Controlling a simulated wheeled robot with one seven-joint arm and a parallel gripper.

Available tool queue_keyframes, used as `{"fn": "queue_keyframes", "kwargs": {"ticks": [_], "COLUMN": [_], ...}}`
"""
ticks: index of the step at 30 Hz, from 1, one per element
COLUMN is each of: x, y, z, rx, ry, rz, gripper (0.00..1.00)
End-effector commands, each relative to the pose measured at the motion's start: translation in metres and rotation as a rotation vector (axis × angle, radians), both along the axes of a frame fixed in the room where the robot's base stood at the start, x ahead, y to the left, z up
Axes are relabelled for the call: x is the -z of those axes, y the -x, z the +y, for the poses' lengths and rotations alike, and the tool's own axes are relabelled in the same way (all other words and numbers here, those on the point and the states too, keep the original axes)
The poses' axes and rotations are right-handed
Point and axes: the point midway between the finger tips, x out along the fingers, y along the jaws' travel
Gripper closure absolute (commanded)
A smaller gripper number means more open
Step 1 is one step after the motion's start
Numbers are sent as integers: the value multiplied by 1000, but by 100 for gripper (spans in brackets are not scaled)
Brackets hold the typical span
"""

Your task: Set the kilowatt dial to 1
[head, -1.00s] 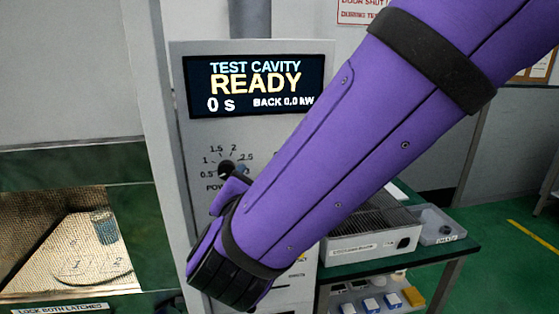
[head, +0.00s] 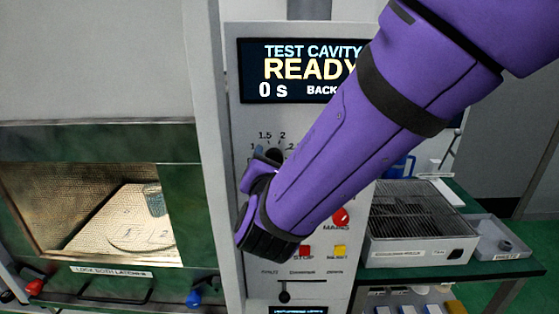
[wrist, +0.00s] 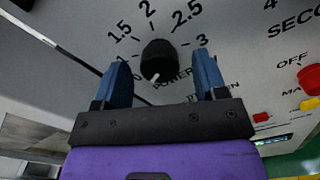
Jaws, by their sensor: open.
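The kilowatt dial is a round black knob (wrist: 160,60) on the pale panel, with a printed scale around it. In the wrist view its white mark shows at the knob's lower edge, near the 0 end and away from the 1. My gripper (wrist: 162,63) is open. Its two blue fingers are on either side of the knob with gaps, and I cannot tell how deep they reach. In the head view the dial (head: 274,154) is partly hidden by my gripper (head: 264,164). The display (head: 300,70) reads READY and 0 s, and my arm covers its right part.
A red MAINS knob (head: 341,216) and red (head: 305,251) and yellow (head: 340,251) buttons sit lower on the panel. The cavity door (head: 100,215) is at left, with red and blue latch handles below. A grey unit (head: 420,240) stands on the green table at right.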

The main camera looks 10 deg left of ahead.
Motion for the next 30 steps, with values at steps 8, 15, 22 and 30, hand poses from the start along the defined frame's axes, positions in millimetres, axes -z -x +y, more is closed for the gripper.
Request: {"fn": "queue_keyframes", "kwargs": {"ticks": [8,15,22,30], "x": [0,0,0,0], "y": [-12,-12,-12,-12], "z": [3,3,3,2], "rx": [0,0,0,1], "ry": [0,0,0,-37], "rz": [0,0,0,9], "gripper": [34,46,84,84]}}
